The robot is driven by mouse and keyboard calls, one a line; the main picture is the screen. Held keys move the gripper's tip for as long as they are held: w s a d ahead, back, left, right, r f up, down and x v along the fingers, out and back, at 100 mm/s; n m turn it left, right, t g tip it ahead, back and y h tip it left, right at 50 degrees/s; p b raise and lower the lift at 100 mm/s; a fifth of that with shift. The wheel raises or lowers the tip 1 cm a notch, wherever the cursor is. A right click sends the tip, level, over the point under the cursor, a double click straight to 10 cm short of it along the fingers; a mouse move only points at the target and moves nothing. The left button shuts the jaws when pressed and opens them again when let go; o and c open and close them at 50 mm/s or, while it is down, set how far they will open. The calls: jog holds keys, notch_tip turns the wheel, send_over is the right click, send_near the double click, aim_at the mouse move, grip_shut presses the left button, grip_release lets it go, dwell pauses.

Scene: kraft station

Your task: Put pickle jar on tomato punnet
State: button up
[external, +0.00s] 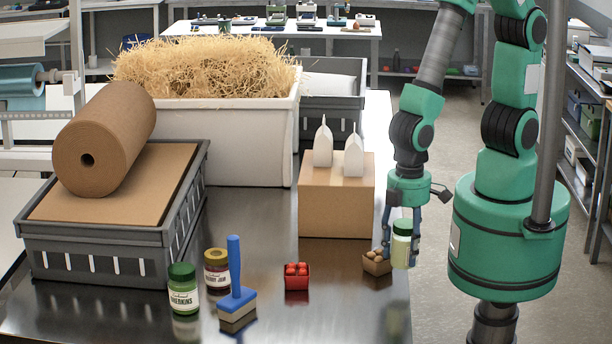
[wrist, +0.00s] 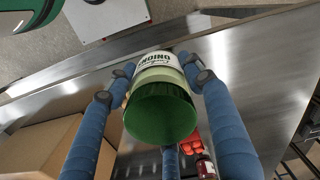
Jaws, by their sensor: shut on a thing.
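My gripper (external: 402,262) is shut on a green-lidded jar (external: 401,246) with pale green contents, at the table's right side. In the wrist view the held jar (wrist: 160,105) sits between the blue fingers, its green lid toward the camera; its label is only partly readable. Another green-lidded jar (external: 183,290), labelled GHERKINS, stands upright at the front left. The tomato punnet (external: 296,283), a small red box with red tomatoes, sits mid-table, left of my gripper. It shows partly in the wrist view (wrist: 189,138) behind the fingers.
A small brown punnet of round tan items (external: 376,266) sits just left of the held jar. A cardboard box (external: 336,205) with white cartons stands behind. A cherry jam jar (external: 217,271) and a blue-handled brush (external: 237,290) stand by the gherkins jar. Bare tabletop separates the two punnets.

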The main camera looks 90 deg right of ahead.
jog(key=w+d+r, duration=0.2)
jog(key=w+d, duration=0.1)
jog(key=w, duration=0.2)
jog(key=w+d+r+p, duration=0.1)
jog(key=w+d+r, duration=0.1)
jog(key=w, duration=0.3)
jog(key=shift+w+d+r, duration=0.3)
jog(key=shift+w+d, duration=0.05)
jog(key=shift+d, duration=0.2)
send_over(297, 268)
jog(key=shift+w+f, duration=0.1)
jog(key=shift+f, duration=0.65)
jog(key=shift+f, duration=1.75)
jog(key=shift+f, duration=0.2)
jog(key=o, duration=1.8)
